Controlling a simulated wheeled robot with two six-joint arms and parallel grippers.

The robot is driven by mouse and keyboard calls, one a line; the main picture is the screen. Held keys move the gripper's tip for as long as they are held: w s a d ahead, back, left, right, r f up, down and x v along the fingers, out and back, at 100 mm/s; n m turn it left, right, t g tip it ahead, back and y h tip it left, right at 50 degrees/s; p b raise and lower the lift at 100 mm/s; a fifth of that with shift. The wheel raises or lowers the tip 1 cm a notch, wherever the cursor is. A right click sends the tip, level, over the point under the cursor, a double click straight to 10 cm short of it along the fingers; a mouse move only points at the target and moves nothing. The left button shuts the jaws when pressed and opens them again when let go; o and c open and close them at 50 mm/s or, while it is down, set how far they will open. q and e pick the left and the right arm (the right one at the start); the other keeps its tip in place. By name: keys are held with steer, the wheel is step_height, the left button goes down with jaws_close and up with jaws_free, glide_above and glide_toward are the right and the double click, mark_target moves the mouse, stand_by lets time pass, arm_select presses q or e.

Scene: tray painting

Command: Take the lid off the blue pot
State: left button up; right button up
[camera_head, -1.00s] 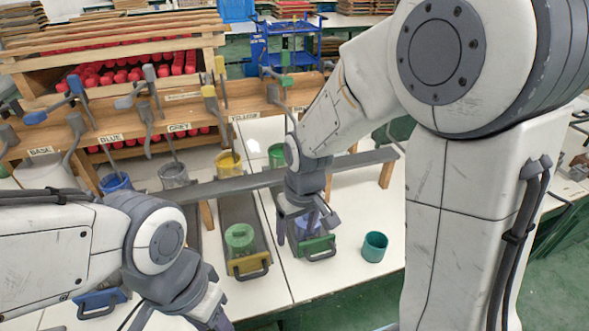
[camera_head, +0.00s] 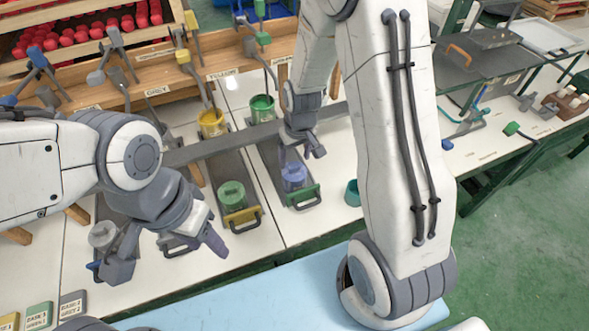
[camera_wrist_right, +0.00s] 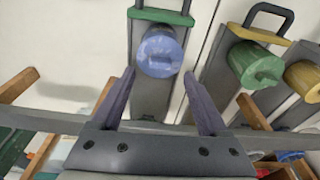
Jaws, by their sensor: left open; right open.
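The blue pot (camera_head: 293,178) stands on a dark tray with a green handle end, in the middle of the head view. In the right wrist view the blue pot (camera_wrist_right: 160,52) shows a round blue top with a small raised knob, so its lid appears to be on. My right gripper (camera_head: 303,150) is open, just beyond and above the pot. Its two fingers (camera_wrist_right: 158,85) point towards the pot's near side with nothing held between them. My left gripper (camera_head: 165,255) is open and empty at the lower left, well away from the blue pot.
A green lidded pot (camera_head: 231,194) stands on the neighbouring tray. A teal cup (camera_head: 352,192) stands right of the blue pot, partly behind my right arm. Yellow (camera_head: 211,123) and green (camera_head: 262,108) paint pots stand behind. A grey rail (camera_head: 225,145) crosses the trays.

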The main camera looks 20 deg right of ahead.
mark_target(294, 167)
steer(key=f, duration=0.3)
steer(key=shift+w+f, duration=0.2)
steer(key=shift+f, duration=0.05)
jaws_close()
